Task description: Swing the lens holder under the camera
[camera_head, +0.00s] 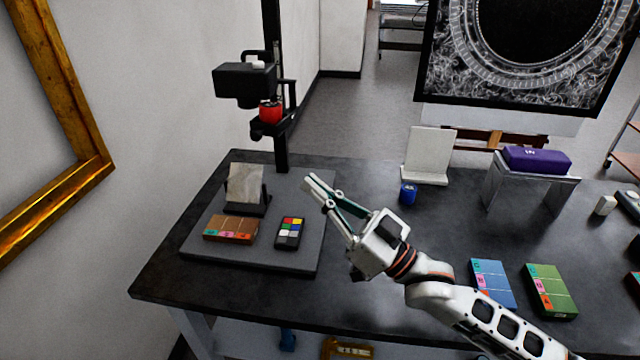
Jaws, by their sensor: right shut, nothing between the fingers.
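The black camera (240,84) is mounted on a dark upright column at the back of the grey copy stand. A red cylinder (270,113) sits in a small black holder (263,131), which appears to be the lens holder, below the camera and at its right side, close to the column. My right gripper (314,186) is shut and empty. It is over the right edge of the stand's base, in front of and below the holder, apart from it. My left gripper is not in view.
The stand's base (210,252) carries a grey fragment on a black support (245,188), a brown box (230,229) and a colour chart (289,233). A blue cylinder (408,195) and white stand (429,156) are right of my gripper. A purple box (537,159) sits on a riser.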

